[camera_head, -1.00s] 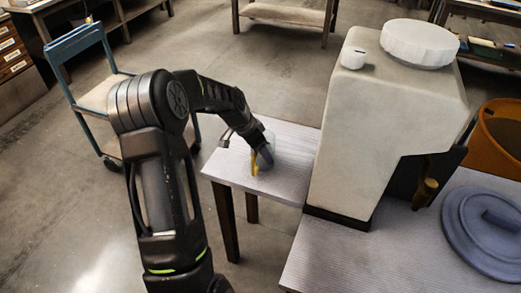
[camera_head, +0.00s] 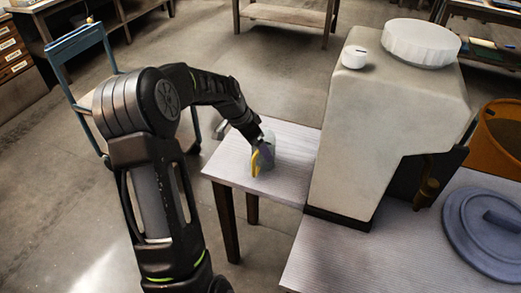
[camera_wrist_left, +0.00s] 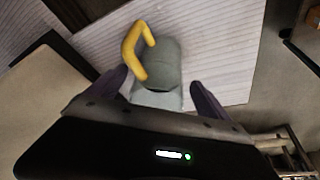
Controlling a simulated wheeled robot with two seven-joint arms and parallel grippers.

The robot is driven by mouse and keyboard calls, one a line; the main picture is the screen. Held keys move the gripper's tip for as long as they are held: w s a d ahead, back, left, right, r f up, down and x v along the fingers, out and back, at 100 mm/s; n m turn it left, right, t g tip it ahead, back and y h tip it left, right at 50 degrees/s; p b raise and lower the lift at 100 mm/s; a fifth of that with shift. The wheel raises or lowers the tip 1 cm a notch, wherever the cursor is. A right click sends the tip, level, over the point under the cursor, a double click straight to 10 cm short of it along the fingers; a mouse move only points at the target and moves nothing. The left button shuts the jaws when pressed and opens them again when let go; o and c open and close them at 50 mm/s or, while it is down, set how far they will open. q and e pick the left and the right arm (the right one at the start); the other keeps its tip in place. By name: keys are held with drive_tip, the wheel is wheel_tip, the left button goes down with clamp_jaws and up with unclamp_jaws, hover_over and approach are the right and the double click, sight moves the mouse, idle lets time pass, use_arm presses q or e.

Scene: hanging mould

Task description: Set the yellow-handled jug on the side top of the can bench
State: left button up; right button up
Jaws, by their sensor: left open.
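The jug (camera_wrist_left: 158,66) is grey with a yellow handle (camera_wrist_left: 133,48). It stands on the striped white side top (camera_head: 228,166) of the can bench, and it also shows in the head view (camera_head: 268,142), partly hidden by my gripper. My left gripper (camera_head: 262,153) is at the jug; it also shows in the left wrist view (camera_wrist_left: 158,88). Its two fingers are apart, one on each side of the jug's near end, with gaps visible. The yellow handle lies beyond the fingers. My right gripper is not in view.
A large pale can (camera_head: 365,130) with a white cap stands right beside the side top. A blue-grey round lid (camera_head: 478,240) lies on the lower bench top (camera_head: 370,260), near an orange tub (camera_head: 497,135).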

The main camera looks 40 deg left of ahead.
use_arm(q)
drive_tip(key=v, duration=0.8)
drive_tip(key=shift+b, duration=0.3)
drive_tip(key=shift+s, duration=0.1)
